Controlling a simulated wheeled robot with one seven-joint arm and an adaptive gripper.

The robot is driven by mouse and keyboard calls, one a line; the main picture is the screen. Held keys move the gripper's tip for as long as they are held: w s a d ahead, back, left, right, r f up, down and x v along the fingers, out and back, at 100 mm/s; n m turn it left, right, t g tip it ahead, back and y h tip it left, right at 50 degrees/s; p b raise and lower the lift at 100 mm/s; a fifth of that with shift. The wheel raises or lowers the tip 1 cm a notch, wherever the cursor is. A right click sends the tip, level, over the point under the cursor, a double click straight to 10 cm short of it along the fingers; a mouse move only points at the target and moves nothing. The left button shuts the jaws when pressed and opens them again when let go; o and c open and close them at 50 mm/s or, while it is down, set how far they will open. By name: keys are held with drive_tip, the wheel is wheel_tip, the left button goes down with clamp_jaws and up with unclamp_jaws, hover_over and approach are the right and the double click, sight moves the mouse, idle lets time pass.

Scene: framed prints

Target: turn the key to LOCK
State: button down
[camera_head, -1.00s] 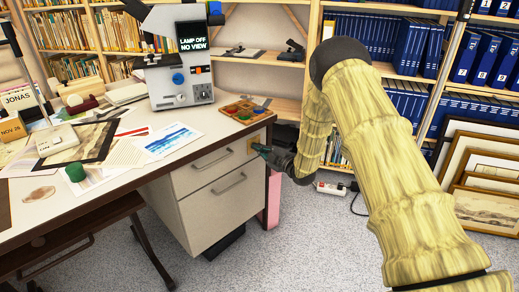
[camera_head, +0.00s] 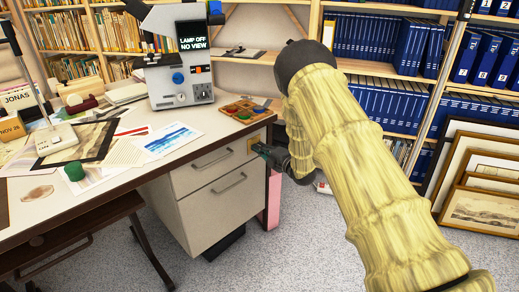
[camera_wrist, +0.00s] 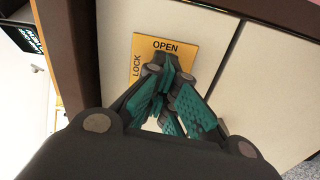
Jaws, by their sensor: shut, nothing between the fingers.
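A yellow plate (camera_wrist: 185,52) on the drawer cabinet (camera_head: 205,200) carries the words OPEN and LOCK. In the wrist view, OPEN runs along its top edge and LOCK along its left edge. The plate also shows as a small yellow patch in the head view (camera_head: 254,141). My gripper (camera_wrist: 163,64), with teal finger pads, is shut and empty, its tips in front of the plate's middle. It also shows in the head view (camera_head: 261,149), at the cabinet's upper right. I cannot make out the key; the fingers cover the plate's centre. Contact cannot be told.
The desk top (camera_head: 115,180) overhangs the cabinet, with papers, a paint box (camera_head: 245,109) and a grey machine (camera_head: 180,80) on it. Framed prints (camera_head: 480,185) lean at the right. Grey carpet (camera_head: 285,250) is free in front.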

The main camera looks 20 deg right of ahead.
drive_tip(key=shift+n, duration=0.7)
drive_tip(key=c, duration=1.1)
unclamp_jaws()
drive_tip(key=shift+f, duration=0.1)
drive_tip(key=shift+s, duration=0.1)
drive_tip(key=v, duration=1.2)
